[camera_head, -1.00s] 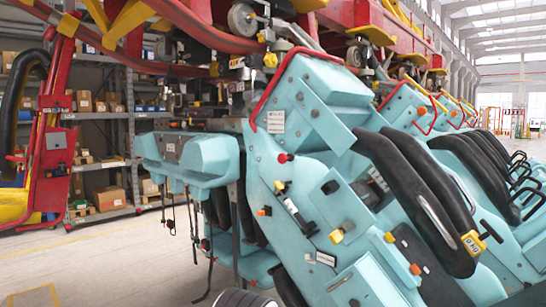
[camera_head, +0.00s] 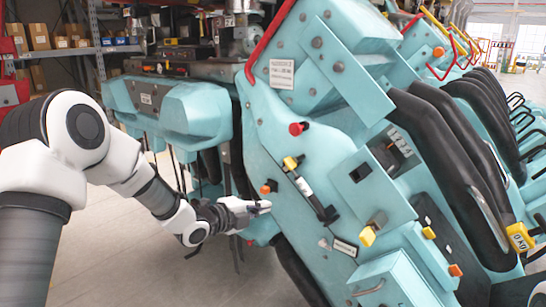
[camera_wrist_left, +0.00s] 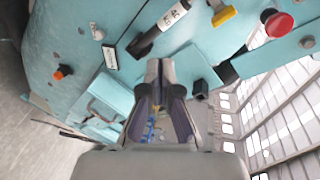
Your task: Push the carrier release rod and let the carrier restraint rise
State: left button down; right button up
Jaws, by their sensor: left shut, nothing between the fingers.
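The turquoise carrier (camera_head: 270,110) fills the middle of the head view. A short dark rod with a white label (camera_head: 304,187) lies slanted on its side panel; I take it to be the release rod, and it also shows in the left wrist view (camera_wrist_left: 160,29). The black padded restraint (camera_head: 436,150) sits low along the seat at the right. My left gripper (camera_head: 264,206) is shut and empty, just left of and below the labelled rod, near an orange knob (camera_head: 266,189). In the left wrist view its fingertips (camera_wrist_left: 158,66) point at the panel; contact cannot be told. My right gripper is out of view.
Near the rod are a red button (camera_head: 298,128), a yellow knob (camera_head: 291,163) and a lower yellow knob (camera_head: 368,235). A turquoise front housing (camera_head: 175,108) hangs above my left forearm, with dark cables below it. Shelves with boxes (camera_head: 55,40) stand behind; floor shows at lower left.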

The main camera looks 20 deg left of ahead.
aim_at(293, 130)
pick_arm(q)
notch_tip(293, 130, up, 17)
jog(key=a+t+p, duration=0.2)
jog(key=a+t, duration=0.1)
jog(key=p+x, duration=0.2)
jog(key=x, duration=0.2)
jog(key=p+x, duration=0.3)
jog(key=x, duration=0.2)
jog(key=f+p+x, duration=0.1)
jog(key=p+x, duration=0.1)
jog(key=x, duration=0.3)
jog(key=shift+w, duration=0.15)
jog(key=shift+w+p, duration=0.1)
jog(key=shift+p, duration=0.2)
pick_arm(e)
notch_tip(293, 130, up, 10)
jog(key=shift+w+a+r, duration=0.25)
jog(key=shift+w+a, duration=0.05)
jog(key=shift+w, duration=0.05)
pick_arm(q)
jog(key=shift+w+f, duration=0.1)
